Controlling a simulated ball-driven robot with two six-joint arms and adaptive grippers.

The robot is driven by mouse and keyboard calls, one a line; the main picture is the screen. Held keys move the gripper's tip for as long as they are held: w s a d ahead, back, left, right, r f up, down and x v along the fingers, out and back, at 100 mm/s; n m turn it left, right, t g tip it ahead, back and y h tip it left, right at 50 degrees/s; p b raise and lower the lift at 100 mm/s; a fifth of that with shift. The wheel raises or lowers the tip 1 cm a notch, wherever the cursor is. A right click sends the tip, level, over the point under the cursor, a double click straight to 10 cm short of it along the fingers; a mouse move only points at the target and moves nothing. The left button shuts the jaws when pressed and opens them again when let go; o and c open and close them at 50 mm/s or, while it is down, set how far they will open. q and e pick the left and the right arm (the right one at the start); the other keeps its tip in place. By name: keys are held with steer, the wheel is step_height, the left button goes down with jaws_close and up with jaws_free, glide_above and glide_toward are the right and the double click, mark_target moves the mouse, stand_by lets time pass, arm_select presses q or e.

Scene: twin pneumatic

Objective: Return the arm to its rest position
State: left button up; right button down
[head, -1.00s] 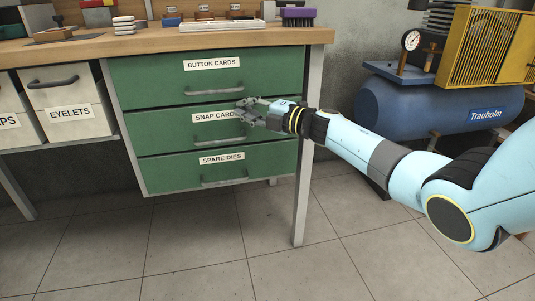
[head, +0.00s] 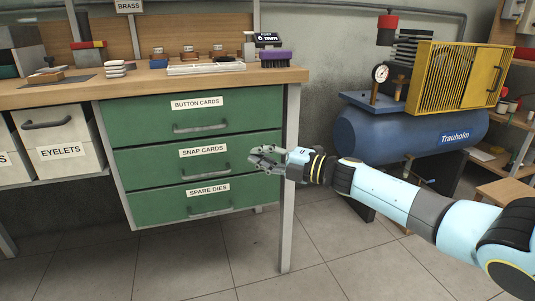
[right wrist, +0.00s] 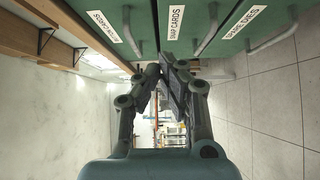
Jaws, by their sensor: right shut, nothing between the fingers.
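My right arm reaches in from the right in the head view. Its gripper (head: 262,160) is in front of the right part of the green drawer unit, near the handle of the drawer labelled SNAP CARDS (head: 160,165). In the right wrist view the fingertips of the gripper (right wrist: 170,62) come together with nothing between them. The drawers labelled BUTTON CARDS (head: 150,118) and SPARE DIES (head: 160,204) are above and below. All three drawers look closed. My left gripper does not show.
The wooden workbench top (head: 120,88) runs above the drawers, with a purple brush (head: 262,59) near its right end. A bench leg (head: 289,190) stands right by my forearm. A blue compressor tank (head: 400,133) stands behind my arm. The tiled floor in front is clear.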

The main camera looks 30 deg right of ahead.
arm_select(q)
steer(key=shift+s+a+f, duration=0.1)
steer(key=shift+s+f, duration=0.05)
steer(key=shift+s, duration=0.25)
arm_select(e)
steer(key=shift+v, duration=0.95)
